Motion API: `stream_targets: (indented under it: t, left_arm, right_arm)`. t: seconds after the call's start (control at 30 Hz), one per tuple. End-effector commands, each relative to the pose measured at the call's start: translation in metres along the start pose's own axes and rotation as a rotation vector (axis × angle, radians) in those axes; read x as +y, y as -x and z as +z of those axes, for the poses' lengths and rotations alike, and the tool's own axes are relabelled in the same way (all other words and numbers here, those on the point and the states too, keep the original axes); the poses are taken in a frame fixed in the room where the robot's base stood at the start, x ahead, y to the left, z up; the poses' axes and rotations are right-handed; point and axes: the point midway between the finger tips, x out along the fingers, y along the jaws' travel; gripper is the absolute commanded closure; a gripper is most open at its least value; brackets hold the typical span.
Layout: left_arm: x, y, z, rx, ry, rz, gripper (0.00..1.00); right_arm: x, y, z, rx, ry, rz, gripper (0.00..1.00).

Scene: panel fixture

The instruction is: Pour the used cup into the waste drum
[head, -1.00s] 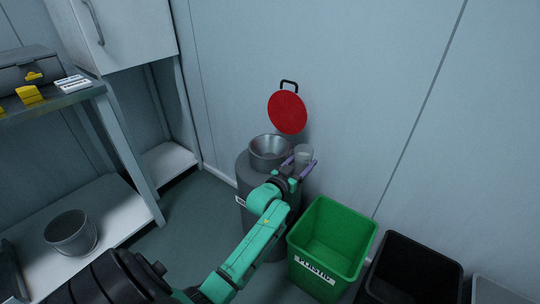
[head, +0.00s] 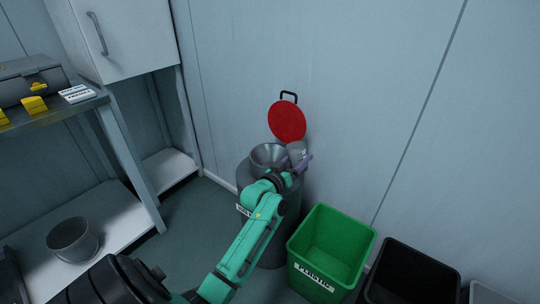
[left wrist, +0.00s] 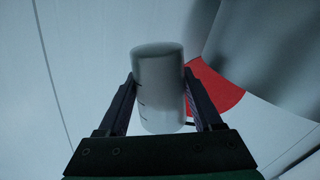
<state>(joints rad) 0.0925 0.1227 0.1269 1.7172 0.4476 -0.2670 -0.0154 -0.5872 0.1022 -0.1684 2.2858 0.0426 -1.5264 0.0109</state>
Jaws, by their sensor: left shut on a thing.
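My left gripper (head: 299,161) is shut on a pale cup (head: 297,150), held at the right rim of the funnel. In the left wrist view the cup (left wrist: 158,90) sits between the two dark fingers (left wrist: 158,108), with faint marks on its side. In the head view the cup looks tilted toward the funnel; its contents are hidden. The waste drum (head: 246,172) is a grey cylinder with a grey metal funnel (head: 268,156) on top. Its round red lid (head: 287,121) stands raised behind it against the wall. My arm covers part of the drum's front. My right gripper is not in view.
A green bin marked PLASTIC (head: 330,245) stands right of the drum, with a black bin (head: 410,270) beyond it. At the left, a shelf unit (head: 128,160) carries a grey bucket (head: 73,238) below and a case (head: 28,80) above. Floor between shelf and drum is clear.

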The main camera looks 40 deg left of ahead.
Motion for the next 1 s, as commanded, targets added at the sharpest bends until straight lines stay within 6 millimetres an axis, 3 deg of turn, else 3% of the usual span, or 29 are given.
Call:
stream_targets:
  t: [0.4,1.0]
  left_arm:
    - [-0.01,0.0,-0.015,0.001,0.206,0.001,0.96]
    - [-0.014,0.0,-0.021,0.0,0.291,0.002,0.96]
  right_arm:
    - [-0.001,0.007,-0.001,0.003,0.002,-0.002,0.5]
    - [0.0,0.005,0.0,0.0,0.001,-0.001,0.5]
